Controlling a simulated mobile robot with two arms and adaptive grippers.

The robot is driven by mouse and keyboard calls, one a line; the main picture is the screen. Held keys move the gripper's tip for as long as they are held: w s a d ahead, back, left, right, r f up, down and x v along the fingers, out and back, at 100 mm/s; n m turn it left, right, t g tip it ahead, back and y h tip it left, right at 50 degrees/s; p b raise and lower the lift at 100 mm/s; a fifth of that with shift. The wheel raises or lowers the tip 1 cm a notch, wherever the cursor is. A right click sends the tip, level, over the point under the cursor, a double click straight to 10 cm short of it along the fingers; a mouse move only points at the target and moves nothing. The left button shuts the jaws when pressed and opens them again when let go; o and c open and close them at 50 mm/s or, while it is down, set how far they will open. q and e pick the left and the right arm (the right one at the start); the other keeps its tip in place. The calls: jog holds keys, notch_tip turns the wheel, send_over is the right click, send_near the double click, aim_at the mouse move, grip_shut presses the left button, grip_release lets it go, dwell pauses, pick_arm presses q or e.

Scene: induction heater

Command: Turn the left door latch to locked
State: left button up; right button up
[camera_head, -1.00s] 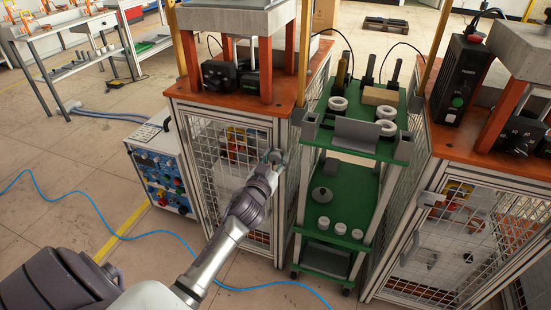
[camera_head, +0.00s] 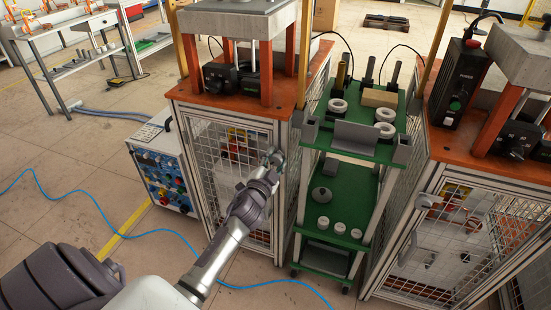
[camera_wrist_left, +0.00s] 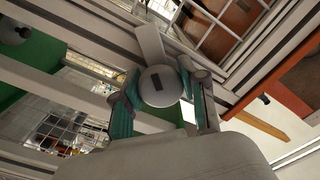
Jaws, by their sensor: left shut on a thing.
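The left door (camera_head: 213,165) is a wire-mesh panel in a pale metal frame, on the front of the left cabinet. Its latch (camera_wrist_left: 160,86) shows in the left wrist view as a round grey knob with a dark slot and a flat lever pointing up and slightly left. My left gripper (camera_head: 273,157) is at the door's upper right corner and mostly hides the latch in the head view. In the left wrist view its teal-padded fingers (camera_wrist_left: 163,106) stand on both sides of the knob, shut on it. My right gripper is not in view.
A green shelf cart (camera_head: 345,185) with rings and cylinders stands close to the right of the left door. The right cabinet has its own mesh door (camera_head: 440,250). A blue-panelled box (camera_head: 165,178) stands left of the left cabinet. A blue hose (camera_head: 95,205) crosses the floor.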

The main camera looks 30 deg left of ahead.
pick_arm(q)
jog(key=m, duration=0.2)
jog(key=shift+m, duration=0.4)
jog(key=m, duration=0.4)
jog(key=shift+p, duration=0.3)
jog(key=shift+m, duration=1.1)
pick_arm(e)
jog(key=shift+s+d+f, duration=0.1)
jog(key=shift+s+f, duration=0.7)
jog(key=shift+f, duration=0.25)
pick_arm(q)
jog(key=o, duration=1.2)
jog(key=shift+c, duration=0.2)
